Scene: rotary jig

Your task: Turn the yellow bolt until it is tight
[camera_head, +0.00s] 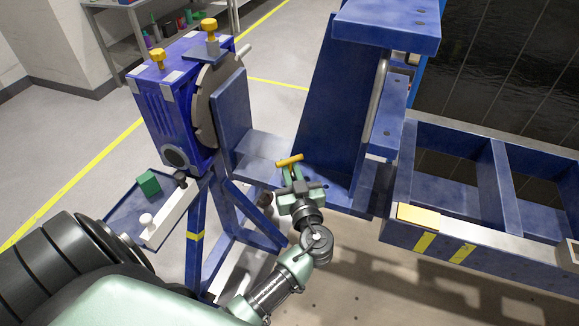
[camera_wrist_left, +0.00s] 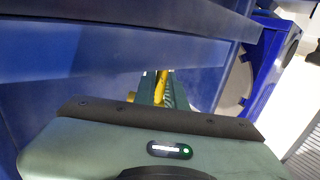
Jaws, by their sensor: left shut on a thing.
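The yellow bolt (camera_head: 290,160) has a T-shaped bar head and sits at the blue jig frame, low in the middle of the head view. My left gripper (camera_head: 292,173) reaches up to it from below and is shut on it. In the left wrist view the yellow bolt (camera_wrist_left: 161,86) shows as a narrow strip between the green fingers of the left gripper (camera_wrist_left: 158,90). The bolt's threaded end and seat are hidden, so how deep it sits cannot be told. My right gripper is not in view.
The blue rotary jig (camera_head: 180,105) stands behind left, with two yellow knobs (camera_head: 209,27) on top. A tray (camera_head: 125,212) with a green block (camera_head: 148,183) is at left. Blue uprights (camera_head: 335,100) and a frame (camera_head: 430,240) stand close on the right.

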